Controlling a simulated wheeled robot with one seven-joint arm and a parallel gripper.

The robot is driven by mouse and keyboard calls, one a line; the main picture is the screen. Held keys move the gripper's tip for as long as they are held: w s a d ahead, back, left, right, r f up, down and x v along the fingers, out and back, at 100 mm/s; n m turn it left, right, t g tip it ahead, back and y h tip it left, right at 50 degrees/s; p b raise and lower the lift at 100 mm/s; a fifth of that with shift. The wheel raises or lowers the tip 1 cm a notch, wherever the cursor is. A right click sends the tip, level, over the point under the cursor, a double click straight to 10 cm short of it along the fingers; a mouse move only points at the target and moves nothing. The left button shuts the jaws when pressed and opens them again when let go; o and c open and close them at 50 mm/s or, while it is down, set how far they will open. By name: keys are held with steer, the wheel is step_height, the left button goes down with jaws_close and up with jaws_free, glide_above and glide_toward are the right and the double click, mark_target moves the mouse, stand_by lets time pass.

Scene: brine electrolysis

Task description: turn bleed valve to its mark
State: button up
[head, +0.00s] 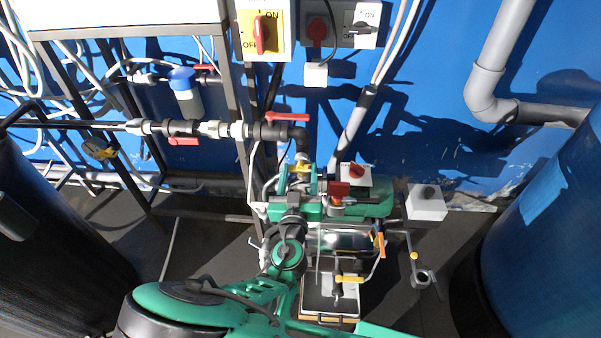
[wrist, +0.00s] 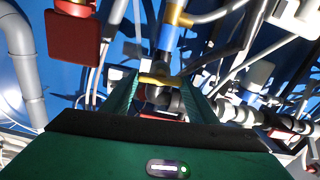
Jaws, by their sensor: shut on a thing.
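The bleed valve appears to be the small valve with a yellow handle (head: 299,168), below the black pipe elbow in the head view. The yellow handle (wrist: 158,81) also shows in the wrist view, lying crosswise between the green fingers, with a dark round body below it. My gripper (head: 299,178) is shut on this handle, one finger at each side; it also shows in the wrist view (wrist: 163,82). The fingers and the hand hide part of the valve. I cannot make out its mark.
A horizontal pipe with red-handled valves (head: 285,117) runs behind my gripper. A red square part (head: 338,190) and a grey box with a red switch (head: 356,176) stand close to the right. A blue tank (head: 550,220) and a black tank (head: 50,240) flank the area.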

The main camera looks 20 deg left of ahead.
steer(key=n, duration=0.8)
steer(key=shift+a+f+n, duration=0.1)
steer(key=shift+n, duration=0.3)
steer(key=n, duration=0.4)
steer(key=shift+s+a+f+n, duration=0.1)
steer(key=shift+f+n, duration=0.05)
steer(key=shift+n, duration=2.05)
steer(key=o, duration=1)
steer(key=shift+o, duration=0.2)
steer(key=v, duration=1)
steer(key=shift+s+d, duration=0.25)
steer(key=shift+s, duration=0.05)
